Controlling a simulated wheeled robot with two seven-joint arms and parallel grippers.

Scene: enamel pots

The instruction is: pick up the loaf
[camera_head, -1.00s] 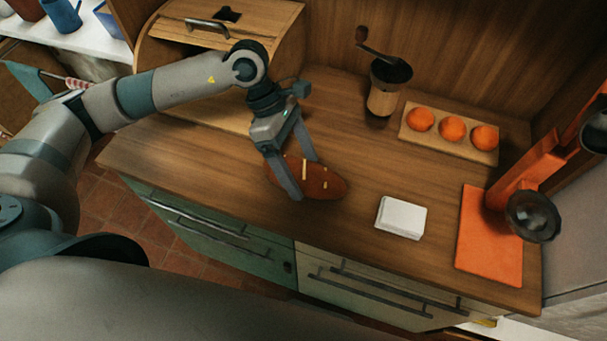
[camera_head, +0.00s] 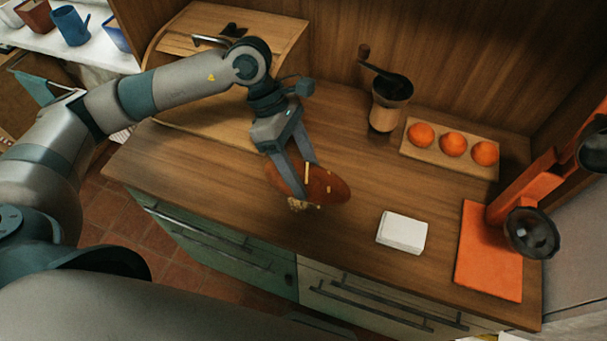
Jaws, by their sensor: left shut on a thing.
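The loaf (camera_head: 332,188) is a reddish-brown oval with small pale marks on top, over the wooden counter in the camera_head view. A pale, crumbly patch shows at its lower left end. My left gripper (camera_head: 309,179) reaches down from above and is shut on the loaf, one finger across its near side and the other behind it. The far finger's tip is hidden by the loaf. I cannot tell for sure how far the loaf is clear of the counter. My right gripper is not in view.
A white block (camera_head: 402,232) and an orange mat (camera_head: 488,262) lie to the right. A grinder (camera_head: 388,105) and a board with orange balls (camera_head: 450,161) stand behind. A wooden bread box (camera_head: 280,40) is at the back left. Bare counter lies between loaf and block.

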